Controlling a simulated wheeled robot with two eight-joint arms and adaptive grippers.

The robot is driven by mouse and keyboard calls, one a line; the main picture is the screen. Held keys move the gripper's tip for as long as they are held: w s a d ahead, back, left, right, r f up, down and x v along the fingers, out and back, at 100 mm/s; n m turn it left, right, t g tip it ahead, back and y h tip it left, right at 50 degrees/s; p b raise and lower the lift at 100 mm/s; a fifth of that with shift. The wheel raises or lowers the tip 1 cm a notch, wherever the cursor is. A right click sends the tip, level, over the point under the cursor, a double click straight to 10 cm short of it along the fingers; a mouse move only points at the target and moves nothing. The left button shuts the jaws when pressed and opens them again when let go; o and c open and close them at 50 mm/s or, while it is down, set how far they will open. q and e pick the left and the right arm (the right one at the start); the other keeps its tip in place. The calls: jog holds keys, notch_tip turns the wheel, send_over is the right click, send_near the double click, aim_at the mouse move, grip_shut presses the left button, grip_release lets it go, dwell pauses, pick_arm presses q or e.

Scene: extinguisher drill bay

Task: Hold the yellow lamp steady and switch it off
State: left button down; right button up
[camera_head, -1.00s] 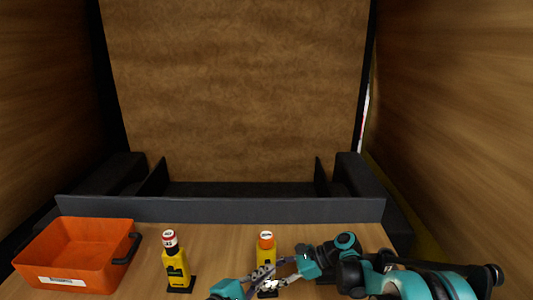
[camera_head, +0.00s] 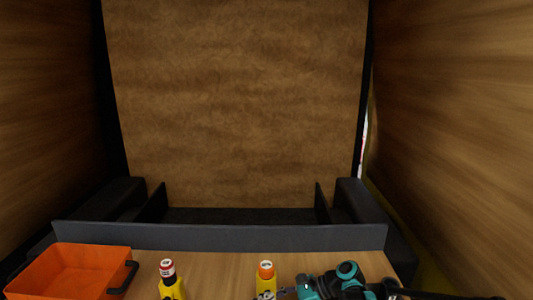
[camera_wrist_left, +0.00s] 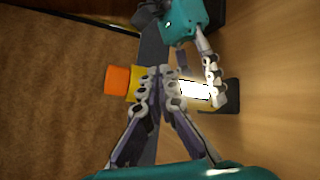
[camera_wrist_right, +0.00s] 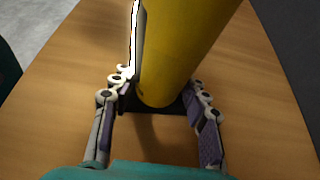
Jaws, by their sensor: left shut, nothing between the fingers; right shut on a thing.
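The yellow lamp (camera_head: 266,271) has an orange top and stands upright at the table's near middle. It also shows in the left wrist view (camera_wrist_left: 118,80), with a bright white glowing panel (camera_wrist_left: 195,90) on its side. My right gripper (camera_wrist_right: 160,90) is shut around the yellow body, one finger on each side, low near the dark base. My left gripper (camera_wrist_left: 157,78) is shut and empty, its fingertips together in front of the upper body below the orange top. They hide part of the body, and I cannot tell whether they touch it.
Another yellow device (camera_head: 171,287) with a red and white top stands to the left. An orange bin (camera_head: 75,270) with a dark handle is at the far left. A dark low ledge (camera_head: 220,236) bounds the table's back. Bare wood lies between the two devices.

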pick_arm(q)
jog(key=shift+w, duration=0.1)
dwell(0.5)
jog(key=shift+w, duration=0.4)
jog(key=shift+s, duration=0.45)
jog(key=s, duration=0.6)
jog(key=shift+d, duration=0.35)
pick_arm(e)
jog(key=o, duration=1.1)
